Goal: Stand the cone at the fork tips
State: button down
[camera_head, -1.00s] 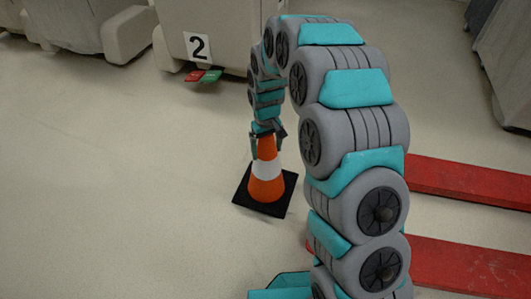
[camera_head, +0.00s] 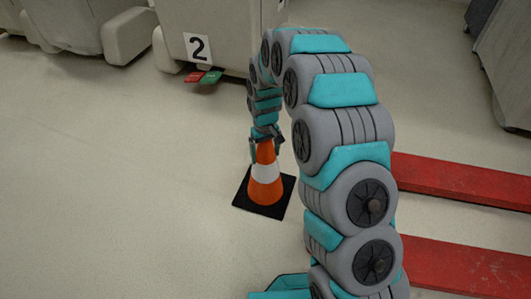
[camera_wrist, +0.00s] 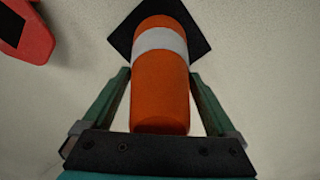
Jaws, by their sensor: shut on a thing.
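The orange cone (camera_head: 265,188) with a white band and a square black base (camera_head: 246,200) stands upright in the head view, left of my arm. My gripper (camera_head: 266,146) is shut on the cone's upper part from above. In the wrist view the cone (camera_wrist: 160,90) lies between the two fingers of my gripper (camera_wrist: 159,75). I cannot tell whether the base touches the floor. Two red forks, the far one (camera_head: 460,182) and the near one (camera_head: 465,270), lie to the right. Their left ends are hidden behind my arm.
A covered cart marked 2 (camera_head: 222,30) stands behind the cone, with red (camera_head: 194,76) and green (camera_head: 211,77) tabs below. Other covered carts stand at the upper left and right. A red piece (camera_wrist: 28,32) shows in the wrist view. Floor at the left is clear.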

grip_release()
notch_tip(320, 180, up, 12)
jog(key=shift+w+a+r+p, duration=0.1)
jog(key=shift+w+p, duration=0.05)
jog(key=shift+p, duration=0.45)
jog(key=s+d+r+m, duration=0.1)
jog(key=s+d+r, duration=0.35)
jog(key=s, duration=0.45)
jog(key=s+d+r+m, duration=0.1)
jog(key=s+d+r, duration=0.2)
jog(key=s+r, duration=0.45)
jog(key=s+d+m, duration=0.1)
jog(key=s+d, duration=0.1)
jog(key=s, duration=0.9)
jog(key=s+d+m+g, duration=0.1)
jog(key=s+d, duration=0.1)
jog(key=s, duration=1)
jog(key=shift+d+f+m, duration=0.3)
notch_tip(320, 180, up, 10)
jog(key=p, duration=1)
